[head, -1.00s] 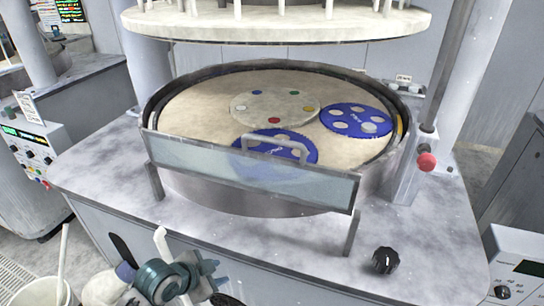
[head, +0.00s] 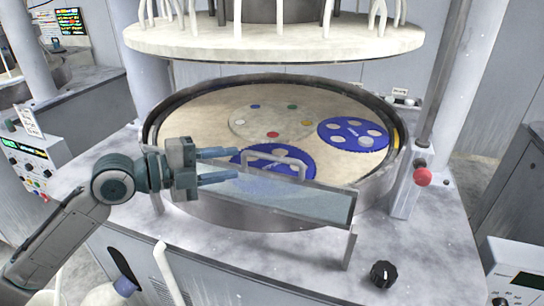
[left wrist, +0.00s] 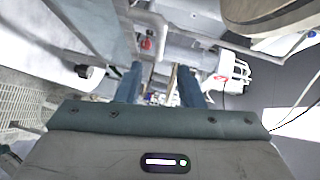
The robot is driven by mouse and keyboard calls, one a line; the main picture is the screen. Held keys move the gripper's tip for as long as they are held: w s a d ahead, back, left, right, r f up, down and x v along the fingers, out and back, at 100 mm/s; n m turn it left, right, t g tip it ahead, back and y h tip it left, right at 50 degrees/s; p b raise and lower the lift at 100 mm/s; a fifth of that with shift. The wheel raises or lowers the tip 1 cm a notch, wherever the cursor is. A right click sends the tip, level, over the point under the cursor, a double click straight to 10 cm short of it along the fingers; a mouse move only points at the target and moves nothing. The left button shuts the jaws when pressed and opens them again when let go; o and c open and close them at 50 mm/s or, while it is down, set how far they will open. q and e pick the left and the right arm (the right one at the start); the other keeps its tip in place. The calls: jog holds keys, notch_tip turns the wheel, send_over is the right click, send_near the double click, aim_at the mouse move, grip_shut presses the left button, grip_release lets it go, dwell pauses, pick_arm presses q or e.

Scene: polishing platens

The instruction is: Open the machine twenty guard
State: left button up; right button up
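The guard (head: 300,200) is a clear, metal-edged panel across the front of the round polishing basin, seen in the head view. A grey bar handle (head: 288,158) stands on its upper edge. My left gripper (head: 238,165) is open, its two blue-grey fingers pointing right toward the handle. The fingertips look a little left of the handle, apart from it. The gripper hides the guard's left end. In the left wrist view the two fingers (left wrist: 160,88) are spread, with no object clearly held between them. My right gripper is not in view.
Blue carrier discs (head: 353,134) and a pale disc lie on the platen (head: 205,115). A pale upper plate (head: 275,40) hangs above. A red knob (head: 422,176) is at the right, and a black knob (head: 382,274) stands on the deck (head: 275,255) in front.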

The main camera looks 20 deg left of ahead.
aim_at(268, 159)
pick_arm(q)
jog(key=shift+p+x, duration=1.9)
jog(key=shift+x, duration=1.25)
jog(key=shift+p+x, duration=0.65)
jog(key=shift+x, duration=0.6)
jog(key=shift+p+x, duration=0.3)
jog(key=shift+x, duration=0.5)
jog(key=shift+f, duration=0.1)
grip_shut()
